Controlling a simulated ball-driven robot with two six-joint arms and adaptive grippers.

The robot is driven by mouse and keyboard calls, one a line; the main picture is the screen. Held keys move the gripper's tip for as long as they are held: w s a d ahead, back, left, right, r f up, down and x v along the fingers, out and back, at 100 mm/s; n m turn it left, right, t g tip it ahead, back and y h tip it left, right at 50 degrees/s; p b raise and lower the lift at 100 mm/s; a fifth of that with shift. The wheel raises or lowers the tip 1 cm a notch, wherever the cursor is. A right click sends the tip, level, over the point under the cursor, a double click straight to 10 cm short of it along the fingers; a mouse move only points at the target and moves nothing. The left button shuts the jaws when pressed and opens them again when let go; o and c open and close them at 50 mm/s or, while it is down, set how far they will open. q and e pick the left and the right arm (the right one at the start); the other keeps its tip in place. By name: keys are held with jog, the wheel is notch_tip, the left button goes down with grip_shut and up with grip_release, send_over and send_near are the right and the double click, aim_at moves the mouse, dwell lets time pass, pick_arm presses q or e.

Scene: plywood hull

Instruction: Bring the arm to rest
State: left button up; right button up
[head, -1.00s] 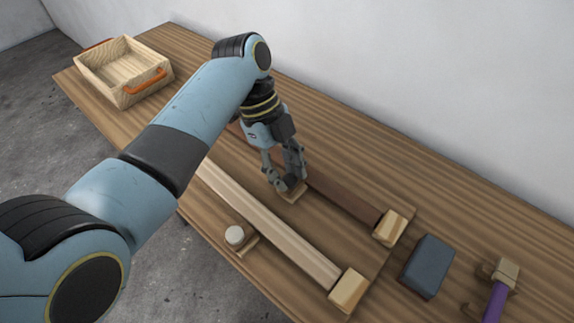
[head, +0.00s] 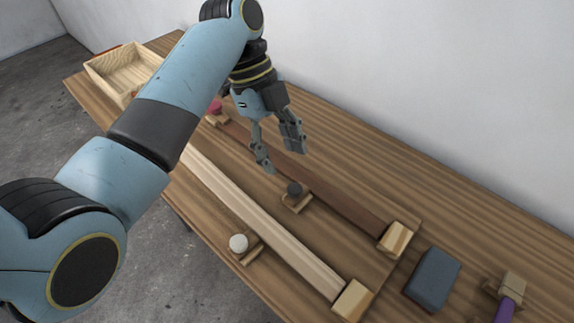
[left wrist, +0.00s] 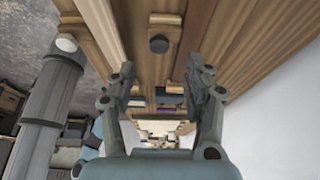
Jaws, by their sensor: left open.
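My left gripper (head: 278,160) is open and empty in the head view, raised above the wooden table (head: 400,160). Below it a dark round knob (head: 294,189) sits on a small wooden block between a pale plank and a dark brown plank. In the left wrist view the two fingers (left wrist: 168,92) stand apart with nothing between them, and the dark knob (left wrist: 159,43) shows beyond them. My right gripper is not in view.
The pale plank (head: 265,222) and brown plank (head: 345,200) end at wooden blocks. A white knob (head: 238,243), red knob (head: 215,107), blue-grey block (head: 433,279) and purple-handled tool (head: 505,310) are on the table. A wooden crate (head: 115,75) stands far left, partly behind my arm. A wall (head: 450,80) borders the back.

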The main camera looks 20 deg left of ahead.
pick_arm(q)
jog(key=shift+a+r, duration=0.1)
jog(key=shift+r, duration=0.2)
